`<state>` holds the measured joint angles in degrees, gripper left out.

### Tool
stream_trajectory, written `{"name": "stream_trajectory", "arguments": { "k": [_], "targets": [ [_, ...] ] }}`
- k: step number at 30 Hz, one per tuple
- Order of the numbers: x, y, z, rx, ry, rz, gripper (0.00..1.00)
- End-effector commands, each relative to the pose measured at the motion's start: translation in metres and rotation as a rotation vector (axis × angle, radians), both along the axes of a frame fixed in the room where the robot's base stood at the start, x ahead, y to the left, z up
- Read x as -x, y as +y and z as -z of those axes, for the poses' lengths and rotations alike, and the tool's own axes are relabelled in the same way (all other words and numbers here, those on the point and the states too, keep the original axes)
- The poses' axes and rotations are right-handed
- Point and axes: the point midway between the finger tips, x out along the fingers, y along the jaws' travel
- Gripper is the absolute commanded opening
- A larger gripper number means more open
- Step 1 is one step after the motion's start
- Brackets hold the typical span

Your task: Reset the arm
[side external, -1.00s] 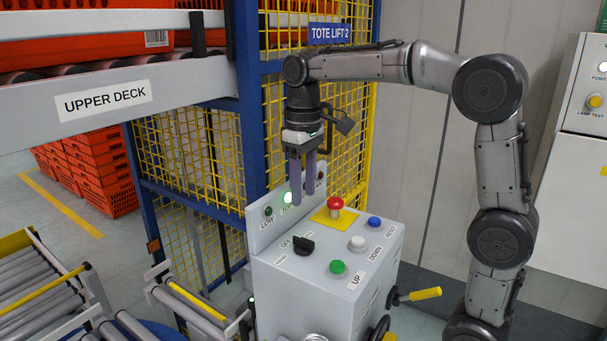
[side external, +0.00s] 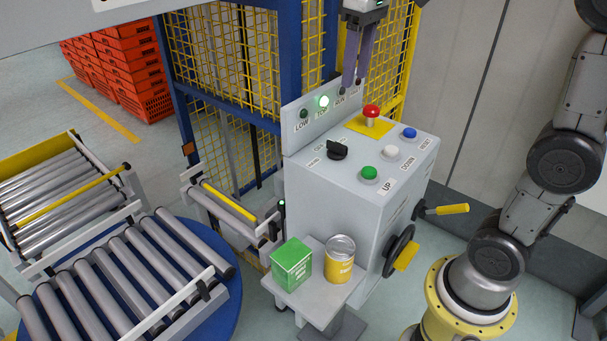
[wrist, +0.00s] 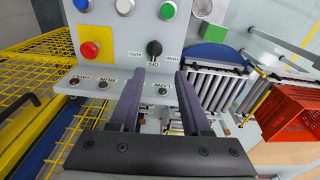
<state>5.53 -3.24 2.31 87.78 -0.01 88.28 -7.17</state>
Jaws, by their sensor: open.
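My gripper (side external: 356,84) hangs fingers down over the back of the grey control box (side external: 350,180), by its lamp panel. Its upper part is cut off in the side view. In the wrist view my gripper (wrist: 158,78) is open, with nothing between its two fingers. The box carries a red mushroom button (side external: 371,112), a black selector knob (side external: 337,150), and green (side external: 369,173), white (side external: 391,152) and blue (side external: 409,132) buttons. I cannot tell whether the fingertips touch the panel.
A green box (side external: 291,262) and a yellow can (side external: 339,260) stand on a small shelf before the control box. A roller turntable (side external: 130,280) lies at left. Yellow mesh fencing (side external: 230,70) stands behind. Stacked orange totes (side external: 135,75) are at back left.

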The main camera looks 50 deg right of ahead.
Motion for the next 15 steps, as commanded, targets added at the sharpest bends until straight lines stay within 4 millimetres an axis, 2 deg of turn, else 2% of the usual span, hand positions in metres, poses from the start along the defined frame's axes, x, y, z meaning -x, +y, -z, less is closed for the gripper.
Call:
{"name": "stream_trajectory", "arguments": {
  "k": [1,3,8,12,15],
  "targets": [
    [0.020,0.005,-0.004,0.002,-0.029,-0.010,0.47],
    [0.046,0.012,-0.003,0.005,-0.069,-0.019,0.47],
    [0.097,0.022,0.017,0.007,-0.172,-0.030,0.47],
    [0.135,0.028,0.051,0.004,-0.264,-0.028,0.47],
    [0.153,0.030,0.078,-0.002,-0.318,-0.019,0.47]
  ]
}}
